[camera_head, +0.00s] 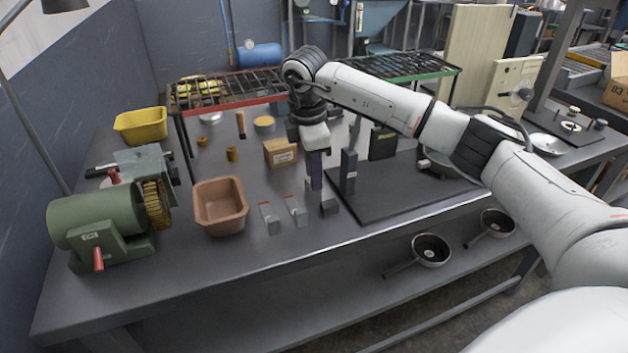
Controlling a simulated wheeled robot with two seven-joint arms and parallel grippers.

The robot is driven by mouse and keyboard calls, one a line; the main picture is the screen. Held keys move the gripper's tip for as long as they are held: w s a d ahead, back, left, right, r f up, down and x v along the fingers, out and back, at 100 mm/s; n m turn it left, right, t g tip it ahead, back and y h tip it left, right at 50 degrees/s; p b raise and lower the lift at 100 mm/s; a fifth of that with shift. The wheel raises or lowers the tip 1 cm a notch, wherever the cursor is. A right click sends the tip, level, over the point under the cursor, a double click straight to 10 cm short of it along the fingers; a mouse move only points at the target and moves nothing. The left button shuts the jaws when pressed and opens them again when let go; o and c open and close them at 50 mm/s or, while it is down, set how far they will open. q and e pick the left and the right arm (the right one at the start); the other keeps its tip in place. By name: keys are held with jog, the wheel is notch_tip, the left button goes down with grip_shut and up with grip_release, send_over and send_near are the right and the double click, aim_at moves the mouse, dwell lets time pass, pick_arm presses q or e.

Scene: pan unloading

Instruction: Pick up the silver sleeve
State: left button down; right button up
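My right arm reaches in from the right, and my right gripper (315,172) points down over the middle of the bench. Its fingers are small and dark here, and I cannot tell whether they are apart or hold anything. I cannot pick out the silver sleeve with certainty. My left gripper is not in view.
A terracotta bin (220,206), a green grinder with a wire wheel (98,222) and a yellow bin (141,125) are at the left. A cardboard box (280,153) is left of the gripper. An upright dark post (348,172) is close right. Pans (431,249) lie on the lower shelf.

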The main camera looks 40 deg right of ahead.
jog(key=shift+f, duration=0.45)
grip_shut()
jog(key=shift+r, duration=0.1)
